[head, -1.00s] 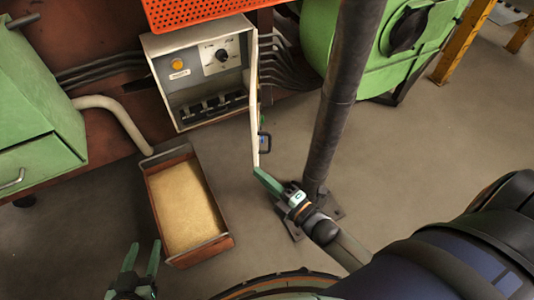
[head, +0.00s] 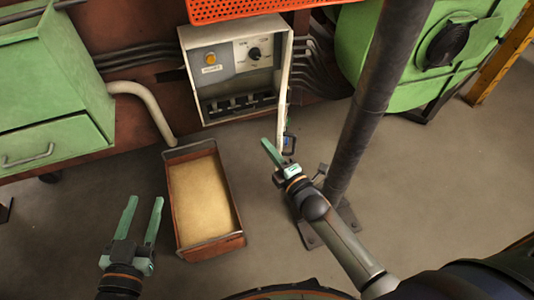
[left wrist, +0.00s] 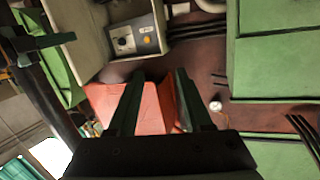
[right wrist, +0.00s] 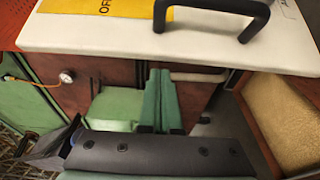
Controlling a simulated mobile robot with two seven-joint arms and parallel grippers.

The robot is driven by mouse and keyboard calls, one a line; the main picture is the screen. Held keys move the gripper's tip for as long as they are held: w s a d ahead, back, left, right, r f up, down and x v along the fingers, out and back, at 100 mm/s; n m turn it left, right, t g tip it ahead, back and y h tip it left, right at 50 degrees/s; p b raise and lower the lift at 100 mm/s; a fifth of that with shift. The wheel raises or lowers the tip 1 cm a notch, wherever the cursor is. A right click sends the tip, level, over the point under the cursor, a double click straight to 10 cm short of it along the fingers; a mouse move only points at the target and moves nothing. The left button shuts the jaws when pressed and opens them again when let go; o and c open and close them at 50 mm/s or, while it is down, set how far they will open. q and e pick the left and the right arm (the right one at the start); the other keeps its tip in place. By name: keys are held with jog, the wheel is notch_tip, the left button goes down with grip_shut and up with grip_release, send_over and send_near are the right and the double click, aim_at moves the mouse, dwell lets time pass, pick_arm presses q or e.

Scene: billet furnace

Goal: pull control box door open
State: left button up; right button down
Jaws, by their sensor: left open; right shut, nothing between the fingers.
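The grey control box (head: 232,72) stands open at the top middle of the head view, showing a yellow-orange button, a dark knob and a row of switches. Its white door (head: 285,85) is swung out, almost edge-on, with a dark handle (head: 289,143) near its outer end. In the right wrist view, the door (right wrist: 110,35) shows a yellow label and the black handle (right wrist: 243,20). My right gripper (head: 265,147) is shut and empty by the door's outer edge, its tips left of that edge; I cannot tell whether they touch. My left gripper (head: 144,202) is open and empty at lower left.
A rusty tray (head: 240,238) with yellowish contents lies on the floor below the box. A dark post (head: 375,100) stands right of the door, close to my right arm. A green cabinet (head: 45,95) is at left. An orange perforated panel (head: 255,8) is above the box.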

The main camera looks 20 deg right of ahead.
aim_at(294, 149)
jog(key=shift+s+d+r, duration=0.1)
jog(key=shift+s+d, duration=0.15)
jog(key=shift+d, duration=0.25)
jog(key=shift+s+d+r, duration=0.1)
jog(key=shift+s+d, duration=0.15)
jog(key=shift+d, duration=0.2)
jog(key=shift+f, duration=0.1)
pick_arm(q)
notch_tip(294, 149, down, 5)
jog(key=s+g, duration=0.2)
jog(key=r, duration=0.1)
jog(key=w+r+t, duration=0.1)
jog(key=r, duration=0.1)
jog(key=w+r+t, duration=0.1)
jog(key=r, duration=0.1)
jog(key=shift+r, duration=0.25)
pick_arm(e)
jog(key=s+d+n+g+y, duration=0.1)
jog(key=s+d+n+y, duration=0.1)
jog(key=d, duration=1.2)
jog(key=shift+s+d+y, duration=0.35)
jog(key=shift+s+y, duration=0.35)
jog(key=shift+s, duration=0.05)
jog(key=shift+a, duration=0.15)
